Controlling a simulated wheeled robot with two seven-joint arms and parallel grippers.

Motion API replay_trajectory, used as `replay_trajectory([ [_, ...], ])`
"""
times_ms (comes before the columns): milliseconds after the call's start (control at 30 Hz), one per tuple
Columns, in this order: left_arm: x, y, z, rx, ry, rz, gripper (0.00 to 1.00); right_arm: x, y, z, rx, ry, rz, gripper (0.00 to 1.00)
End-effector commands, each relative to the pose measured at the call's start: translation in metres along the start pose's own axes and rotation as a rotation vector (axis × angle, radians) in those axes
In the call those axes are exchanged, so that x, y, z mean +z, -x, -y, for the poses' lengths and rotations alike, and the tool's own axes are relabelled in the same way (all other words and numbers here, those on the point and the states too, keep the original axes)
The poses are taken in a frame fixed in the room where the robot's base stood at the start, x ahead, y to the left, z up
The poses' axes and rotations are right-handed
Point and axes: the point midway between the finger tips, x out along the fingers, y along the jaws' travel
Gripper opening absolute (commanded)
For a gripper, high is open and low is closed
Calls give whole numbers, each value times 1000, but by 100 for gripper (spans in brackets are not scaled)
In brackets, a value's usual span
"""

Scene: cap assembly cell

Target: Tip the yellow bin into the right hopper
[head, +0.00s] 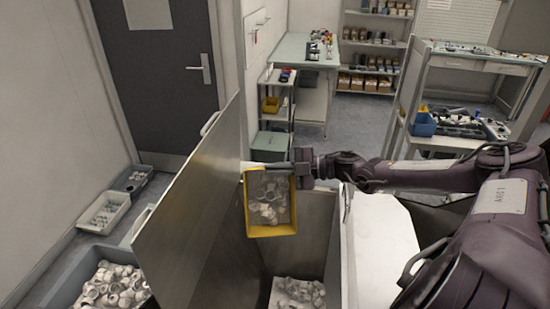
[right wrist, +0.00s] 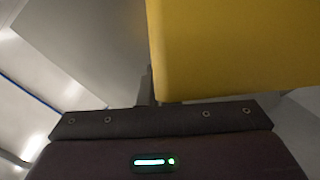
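The yellow bin (head: 271,231) hangs above the metal hopper in the head view, its open side facing me, with white and grey cap parts inside. My right gripper (head: 284,168) is at the bin's top rim and appears shut on it. In the right wrist view the yellow bin (right wrist: 235,50) fills the upper right, against the gripper finger (right wrist: 147,88). The right hopper (head: 314,232) has steel walls, and white parts (head: 298,293) lie at its bottom below the bin. My left gripper is not in view.
A tall steel panel (head: 190,195) stands left of the bin, close to it. A grey crate of white parts (head: 108,286) is at lower left. A white surface (head: 385,245) lies right of the hopper. Shelves and a workbench (head: 307,50) stand farther back.

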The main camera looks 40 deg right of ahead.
Motion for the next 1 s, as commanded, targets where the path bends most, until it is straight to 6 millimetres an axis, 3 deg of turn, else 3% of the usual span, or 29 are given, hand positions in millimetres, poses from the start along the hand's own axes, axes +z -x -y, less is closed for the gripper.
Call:
replay_trajectory([
  [67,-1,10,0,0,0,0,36,-8,3,3,12,41,-1,0],
  [267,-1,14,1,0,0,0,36,-21,7,18,49,155,-1,0],
  [633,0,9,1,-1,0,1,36,-45,14,45,114,366,-1,0],
  [1000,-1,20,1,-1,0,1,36,-69,21,72,173,552,-2,0],
])
